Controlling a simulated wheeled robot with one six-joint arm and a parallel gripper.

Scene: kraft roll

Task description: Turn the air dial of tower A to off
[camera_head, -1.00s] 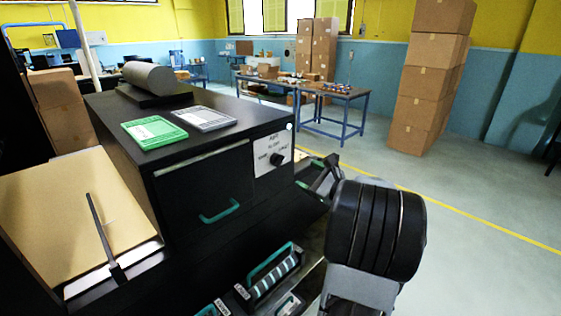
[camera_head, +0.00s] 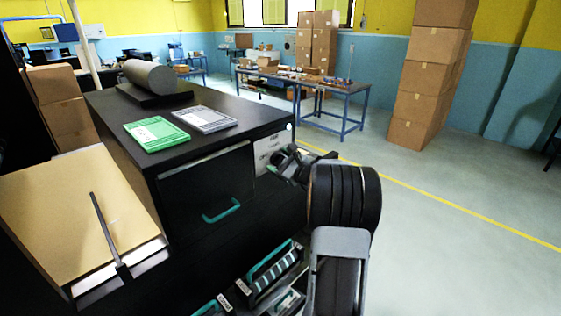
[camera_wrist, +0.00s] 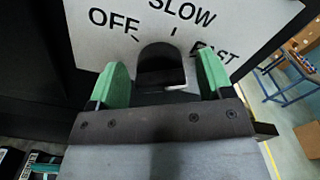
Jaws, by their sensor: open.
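The black air dial (camera_wrist: 160,66) shows in the wrist view on a white label plate (camera_wrist: 100,45) printed OFF, SLOW and FAST. OFF is at the upper left of the dial, SLOW above it and FAST at the upper right. Which mark the dial points to is unclear. My gripper (camera_wrist: 156,80) is open, with one green fingertip on each side of the dial and a gap to it on both sides. In the head view my gripper (camera_head: 284,160) is at the plate on the front of the black machine (camera_head: 175,185) and hides the dial.
A green pad (camera_head: 156,133) and a grey pad (camera_head: 204,118) lie on the machine's top, near a dark roll (camera_head: 150,75). A teal drawer handle (camera_head: 222,211) sticks out below. A blue-framed table (camera_head: 325,88) and stacked boxes (camera_head: 425,85) stand behind. Floor on the right is clear.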

